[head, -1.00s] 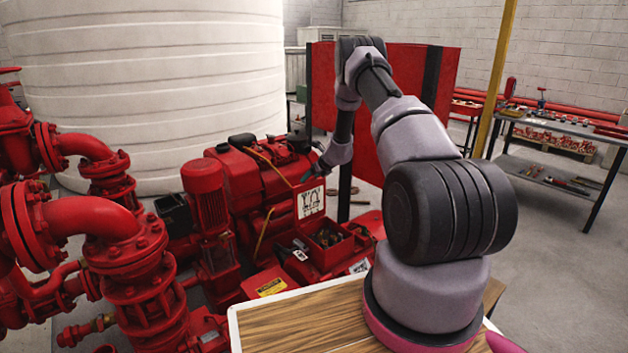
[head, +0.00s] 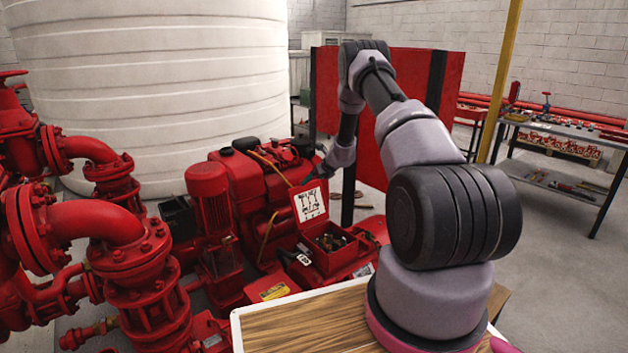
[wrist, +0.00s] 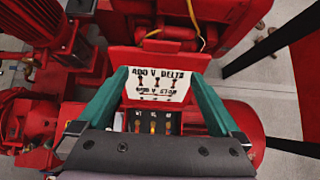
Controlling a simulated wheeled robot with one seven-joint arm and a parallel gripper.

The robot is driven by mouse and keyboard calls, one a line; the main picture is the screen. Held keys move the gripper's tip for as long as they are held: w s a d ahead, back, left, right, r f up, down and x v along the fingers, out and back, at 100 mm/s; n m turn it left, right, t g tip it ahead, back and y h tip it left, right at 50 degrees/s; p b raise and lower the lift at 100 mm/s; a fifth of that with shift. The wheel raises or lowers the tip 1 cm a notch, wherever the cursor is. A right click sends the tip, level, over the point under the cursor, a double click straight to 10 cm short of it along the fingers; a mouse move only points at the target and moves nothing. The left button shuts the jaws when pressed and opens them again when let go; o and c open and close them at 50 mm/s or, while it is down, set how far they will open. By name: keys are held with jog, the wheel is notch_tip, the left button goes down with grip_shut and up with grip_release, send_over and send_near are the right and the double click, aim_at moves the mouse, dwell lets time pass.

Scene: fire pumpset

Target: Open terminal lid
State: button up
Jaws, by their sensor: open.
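The terminal lid (head: 311,204) is raised and stands up at the back of the red terminal box (head: 350,256). Its white inner label with black print and red marks faces the wrist camera (wrist: 157,84). The terminals (wrist: 152,122) in the open box show below the label, partly hidden by my gripper's dark body. My gripper (wrist: 159,76) is open, with one teal finger on each side of the lid label. I cannot tell whether either finger touches the lid. In the head view my gripper (head: 312,177) is small, just above the lid's top edge.
Red pumps and pipes (head: 110,240) crowd the left, with a large white tank (head: 150,80) behind. A red panel (head: 415,80) stands behind my arm. A wood-topped surface (head: 300,325) is in front. A workbench (head: 570,135) is at the right, with open floor before it.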

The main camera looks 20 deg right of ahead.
jog(key=v, duration=1)
jog(key=shift+r, duration=0.25)
jog(key=shift+s+d, duration=0.1)
jog(key=t+y, duration=0.2)
jog(key=t, duration=0.2)
send_over(307, 193)
notch_tip(307, 193, down, 11)
jog(key=shift+r, duration=0.1)
grip_shut()
